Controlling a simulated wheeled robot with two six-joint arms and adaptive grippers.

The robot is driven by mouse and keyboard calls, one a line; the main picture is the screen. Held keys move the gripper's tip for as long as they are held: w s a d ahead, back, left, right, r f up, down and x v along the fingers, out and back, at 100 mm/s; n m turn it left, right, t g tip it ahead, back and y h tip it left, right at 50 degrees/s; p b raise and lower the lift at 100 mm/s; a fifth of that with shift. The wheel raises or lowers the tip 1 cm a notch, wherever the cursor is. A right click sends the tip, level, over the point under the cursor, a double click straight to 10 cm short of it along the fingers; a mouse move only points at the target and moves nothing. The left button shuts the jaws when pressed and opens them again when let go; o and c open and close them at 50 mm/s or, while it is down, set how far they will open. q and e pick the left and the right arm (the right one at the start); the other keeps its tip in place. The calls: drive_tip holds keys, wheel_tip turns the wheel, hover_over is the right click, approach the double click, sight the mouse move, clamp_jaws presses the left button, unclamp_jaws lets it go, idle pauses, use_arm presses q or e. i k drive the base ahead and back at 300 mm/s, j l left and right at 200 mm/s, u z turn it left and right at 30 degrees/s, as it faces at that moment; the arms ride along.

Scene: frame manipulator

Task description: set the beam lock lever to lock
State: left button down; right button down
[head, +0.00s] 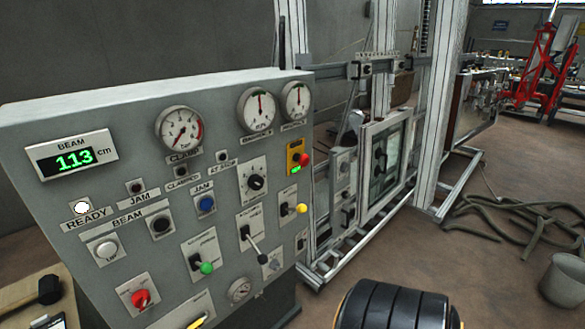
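A grey control panel (110,190) fills the left of the head view. It carries several levers: one with a green knob (206,268), one with a dark knob (262,258) pointing down-right, one with a yellow knob (301,208), and one with a red knob (304,160) beside a lit green strip. A yellow handle (197,322) is cut off at the bottom edge. The lever labels are too small to read, so I cannot tell which is the beam lock lever or its setting. Neither gripper is in view.
The beam display (74,157) shows green digits in cm. The white READY lamp (82,208) is lit. A metal frame machine (385,150) stands right of the panel. A mallet (38,293) lies lower left. Hoses (510,225) and a bucket (565,278) are on the floor at right.

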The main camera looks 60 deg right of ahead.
sight(301, 208)
drive_tip(key=z, duration=1.95)
